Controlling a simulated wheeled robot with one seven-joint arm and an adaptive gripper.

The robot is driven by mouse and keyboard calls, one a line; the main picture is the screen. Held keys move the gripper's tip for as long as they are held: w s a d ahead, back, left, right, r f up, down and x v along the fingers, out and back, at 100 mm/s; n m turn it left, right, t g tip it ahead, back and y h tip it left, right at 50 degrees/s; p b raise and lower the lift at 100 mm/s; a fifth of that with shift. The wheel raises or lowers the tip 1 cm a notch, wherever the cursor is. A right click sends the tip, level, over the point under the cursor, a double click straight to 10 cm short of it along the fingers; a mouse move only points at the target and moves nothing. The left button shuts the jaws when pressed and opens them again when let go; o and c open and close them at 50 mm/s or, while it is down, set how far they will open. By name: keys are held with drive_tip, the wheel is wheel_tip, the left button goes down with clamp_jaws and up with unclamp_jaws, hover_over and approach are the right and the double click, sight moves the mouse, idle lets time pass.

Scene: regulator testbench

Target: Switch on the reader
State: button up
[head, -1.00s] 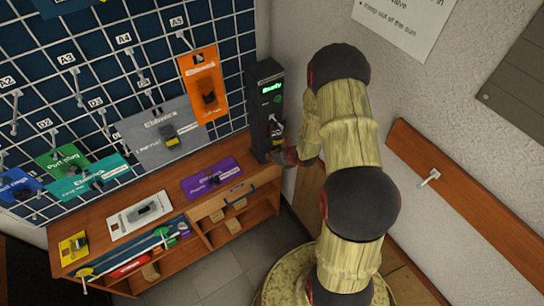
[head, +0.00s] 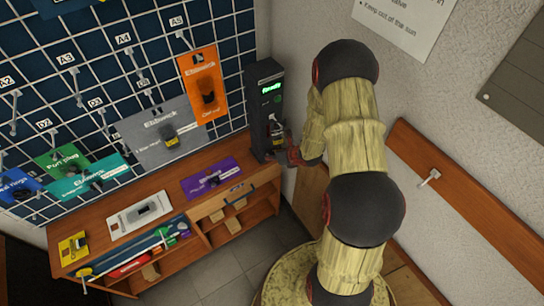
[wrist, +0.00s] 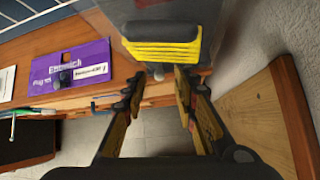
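The reader (head: 265,106) is a tall black unit at the right end of the wooden bench, against the grid wall. Its small display (head: 271,88) is lit with green text that seems to say "Ready", with a faint green mark below it. A yellow-ribbed part (wrist: 165,42) fills the top middle of the wrist view, with a small grey knob (wrist: 158,72) just under it. My gripper (wrist: 160,84) is open, with its fingers apart on either side below this part and nothing between them. In the head view my gripper (head: 284,153) is beside the reader's lower front, partly hidden by my wrist.
A purple package (head: 210,178) lies on the bench (head: 170,190) left of the reader. An orange package (head: 203,90) and a grey package (head: 158,132) hang on the grid. A wooden rail (head: 470,215) with a hook runs along the right wall.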

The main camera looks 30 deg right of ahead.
drive_tip(key=a+v, duration=0.1)
drive_tip(key=v, duration=0.8)
drive_tip(key=shift+s+d+r, duration=0.3)
drive_tip(key=shift+s+d, duration=0.05)
drive_tip(key=shift+d, duration=0.15)
